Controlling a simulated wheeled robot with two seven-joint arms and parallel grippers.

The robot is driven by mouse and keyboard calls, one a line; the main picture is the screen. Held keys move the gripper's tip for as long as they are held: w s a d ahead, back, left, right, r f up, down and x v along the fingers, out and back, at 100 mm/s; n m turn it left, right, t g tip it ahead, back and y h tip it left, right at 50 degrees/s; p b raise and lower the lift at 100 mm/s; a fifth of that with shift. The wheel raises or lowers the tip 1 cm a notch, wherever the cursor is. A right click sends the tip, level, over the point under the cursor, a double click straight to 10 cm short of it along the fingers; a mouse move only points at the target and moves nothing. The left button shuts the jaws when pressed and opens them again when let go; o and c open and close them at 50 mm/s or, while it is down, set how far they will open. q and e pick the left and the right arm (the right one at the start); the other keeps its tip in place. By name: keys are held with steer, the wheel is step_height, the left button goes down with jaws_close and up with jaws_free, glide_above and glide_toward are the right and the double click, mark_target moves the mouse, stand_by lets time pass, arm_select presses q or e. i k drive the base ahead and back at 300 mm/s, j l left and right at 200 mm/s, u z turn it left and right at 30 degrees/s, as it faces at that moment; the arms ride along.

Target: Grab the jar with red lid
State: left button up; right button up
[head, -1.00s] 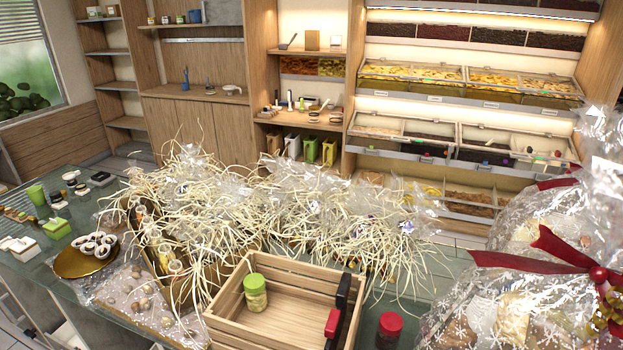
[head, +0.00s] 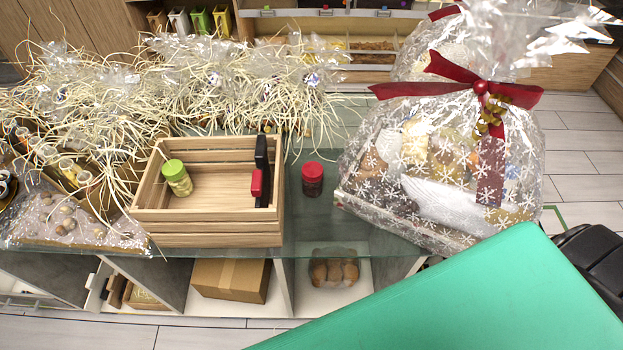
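The jar with the red lid (head: 312,179) stands upright on the glass table top, just right of the wooden crate, with dark contents. A second jar, with a green lid (head: 177,178), is inside the crate at its left side. The wooden crate (head: 207,228) also holds a black and red item upright against its right wall. Neither of my grippers' fingers show in the head view. A large teal part, seemingly of my own arm, fills the lower right, and no gripper is seen near the red-lidded jar.
A wrapped hamper with a red ribbon (head: 430,165) stands close right of the red-lidded jar. Straw-filled wrapped hampers (head: 200,85) crowd the table behind and left. A strip of bare glass table (head: 318,228) lies in front of the jar. Shelves below hold a cardboard box (head: 230,279).

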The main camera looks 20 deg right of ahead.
mark_target(313, 178)
steer(key=j+z, duration=0.25)
steer(key=z, duration=0.25)
steer(key=j+z, duration=0.25)
steer(key=z, duration=0.25)
steer(key=j+z, duration=0.25)
steer(key=z, duration=0.25)
